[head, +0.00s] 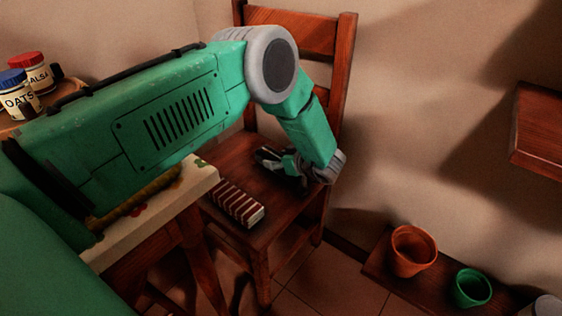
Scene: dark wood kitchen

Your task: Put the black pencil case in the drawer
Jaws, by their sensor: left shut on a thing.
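My left arm reaches across from the left and bends down over the seat of a wooden chair (298,207). My left gripper (272,160) is low over the seat, pointing left, and shut on a small dark thing. Its shape blends with the dark fingers, so I cannot tell for sure that it is the black pencil case. No other black pencil case shows. I see no drawer that I can make out. My right gripper is not in view.
A brown and white striped block (238,204) lies on the seat's front left. A table with a pale cloth (150,215) stands beside the chair, partly under my arm. An oats jar (18,95) and a salsa jar (35,72) stand far left. Orange (412,252) and green (471,289) pots stand lower right.

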